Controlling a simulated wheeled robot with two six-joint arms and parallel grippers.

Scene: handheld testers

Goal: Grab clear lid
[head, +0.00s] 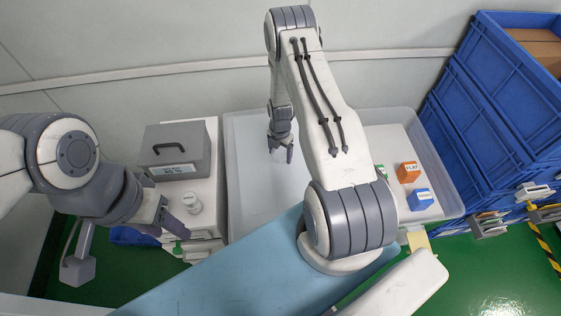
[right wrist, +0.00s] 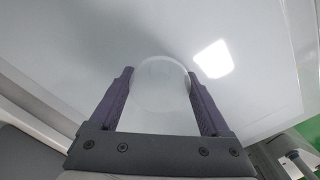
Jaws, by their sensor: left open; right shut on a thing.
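My right gripper (head: 281,150) points down over the left part of the large pale tray (head: 234,180) in the head view. In the right wrist view, the right gripper (right wrist: 161,88) is shut on a round, see-through disc, the clear lid (right wrist: 163,98), held by its sides between the purple fingers. The lid cannot be made out in the head view. My left gripper (head: 171,217) is open and empty at the lower left, beside a small white jar (head: 191,203).
A grey case (head: 174,150) with a handle stands left of the tray. An orange box (head: 408,172) and a blue box (head: 420,199) sit in the tray's right part. Blue crates (head: 500,95) are stacked on the right. The tray's left floor looks bare.

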